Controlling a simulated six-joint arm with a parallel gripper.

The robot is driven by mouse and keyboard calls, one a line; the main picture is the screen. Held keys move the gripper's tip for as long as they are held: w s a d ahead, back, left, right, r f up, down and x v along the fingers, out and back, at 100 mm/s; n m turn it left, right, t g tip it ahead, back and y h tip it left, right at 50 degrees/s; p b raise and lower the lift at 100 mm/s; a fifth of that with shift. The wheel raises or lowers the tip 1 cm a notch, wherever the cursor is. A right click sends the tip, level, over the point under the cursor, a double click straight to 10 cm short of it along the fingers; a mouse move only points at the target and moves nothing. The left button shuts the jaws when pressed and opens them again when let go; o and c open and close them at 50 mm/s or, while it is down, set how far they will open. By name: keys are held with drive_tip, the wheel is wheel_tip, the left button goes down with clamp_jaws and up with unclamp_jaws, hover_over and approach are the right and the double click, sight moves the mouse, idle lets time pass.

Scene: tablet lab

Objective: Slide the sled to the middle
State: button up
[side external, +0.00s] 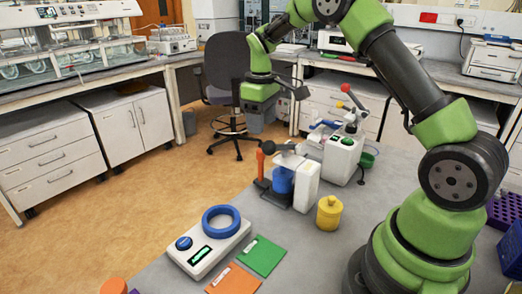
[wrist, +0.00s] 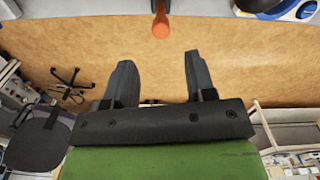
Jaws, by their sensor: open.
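A press-like station with a white block (side external: 306,186) stands on the grey table. A blue cylinder (side external: 283,180) stands under its dark arm, on a dark low base. An upright orange-red handle (side external: 265,165) is at the station's left side. This dark base with the handle may be the sled, but I cannot tell for sure. In the wrist view an orange handle end (wrist: 161,25) shows beyond the fingertips. My gripper (side external: 256,113) hangs above and behind the station, apart from it. Its two dark fingers (wrist: 157,72) are spread with nothing between them.
A white device with a blue ring (side external: 221,210), green (side external: 262,256) and orange (side external: 235,281) cards, and a yellow pot (side external: 329,213) lie in front. A second white machine with a red-ball lever (side external: 342,150) stands behind. A chair (side external: 227,75) is beyond the table edge.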

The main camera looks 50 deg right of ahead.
wheel_tip(320, 180, down, 8)
drive_tip(key=shift+f, duration=0.15)
idle(0.3)
